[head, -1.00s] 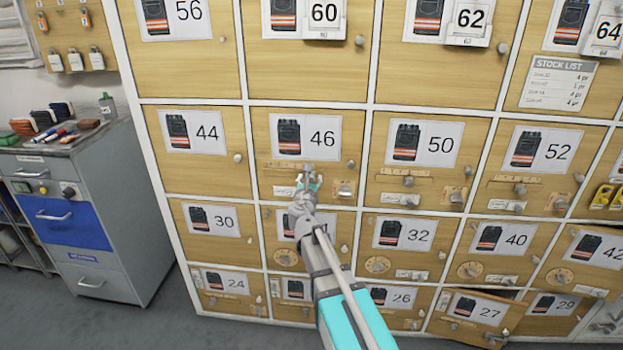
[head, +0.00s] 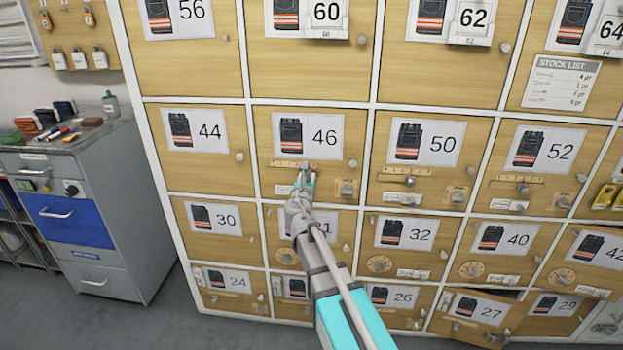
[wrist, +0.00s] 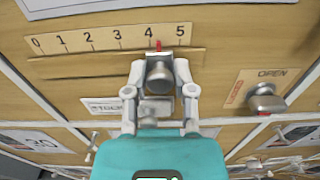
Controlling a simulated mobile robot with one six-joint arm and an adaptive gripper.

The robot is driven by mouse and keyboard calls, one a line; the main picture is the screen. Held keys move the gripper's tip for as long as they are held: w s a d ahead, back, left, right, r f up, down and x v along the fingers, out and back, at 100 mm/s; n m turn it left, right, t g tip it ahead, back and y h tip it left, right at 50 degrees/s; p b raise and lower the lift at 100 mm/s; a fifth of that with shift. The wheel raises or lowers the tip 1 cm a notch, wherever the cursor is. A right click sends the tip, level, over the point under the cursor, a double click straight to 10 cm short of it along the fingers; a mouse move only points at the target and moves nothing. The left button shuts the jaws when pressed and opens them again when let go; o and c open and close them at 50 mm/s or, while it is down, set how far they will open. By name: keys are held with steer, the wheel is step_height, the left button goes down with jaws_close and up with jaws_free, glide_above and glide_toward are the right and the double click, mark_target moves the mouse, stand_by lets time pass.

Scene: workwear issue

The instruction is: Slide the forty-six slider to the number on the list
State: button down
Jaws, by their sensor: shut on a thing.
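The door marked 46 (head: 262,145) has a slider with a wooden scale strip (head: 288,164). In the wrist view the scale (wrist: 100,40) reads 0 to 5. The slider's red pointer (wrist: 158,45) stands just right of the 4, short of the 5. My gripper (wrist: 160,78) is shut on the round grey slider knob (wrist: 159,72), a finger on either side. In the head view my gripper (head: 305,178) covers the knob. The stock list (head: 560,82) hangs on the 64 door at upper right; its rows are small and blurred, most amounts looking like 4 pr.
Similar sliders are on the 50 door (head: 405,180) and 52 door (head: 520,188). The 27 door (head: 470,322) stands ajar below. A grey drawer cabinet (head: 110,225) is at left.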

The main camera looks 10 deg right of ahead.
steer(key=shift+w+a, duration=0.15)
steer(key=shift+a, duration=0.3)
steer(key=shift+c, duration=2.3)
jaws_free()
steer(key=v, duration=1.2)
steer(key=shift+d, duration=0.1)
